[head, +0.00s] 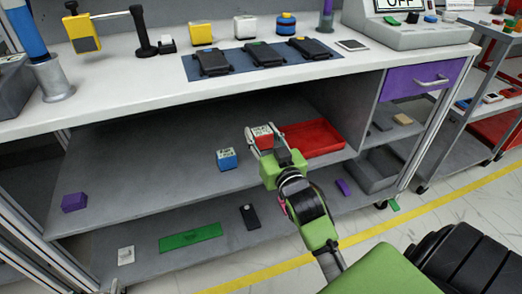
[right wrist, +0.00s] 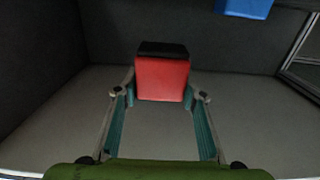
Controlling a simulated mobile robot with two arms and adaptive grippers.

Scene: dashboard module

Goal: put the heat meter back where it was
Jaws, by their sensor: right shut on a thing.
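My right gripper (head: 264,146) reaches into the upper shelf under the counter and is shut on a small red box with a pale labelled face (head: 263,131). The red box also shows between the fingers in the right wrist view (right wrist: 162,78), with a black end. The frames do not name the heat meter; its label is too small to read. A blue box with a pale labelled top (head: 227,159) stands on the shelf left of the gripper. My left gripper is not in view.
A red tray (head: 318,138) lies on the shelf right of the gripper. A purple block (head: 74,202) sits at the far left; the shelf (head: 150,160) between is clear. The white counter (head: 130,88) overhangs above. A purple drawer (head: 420,82) is at the right.

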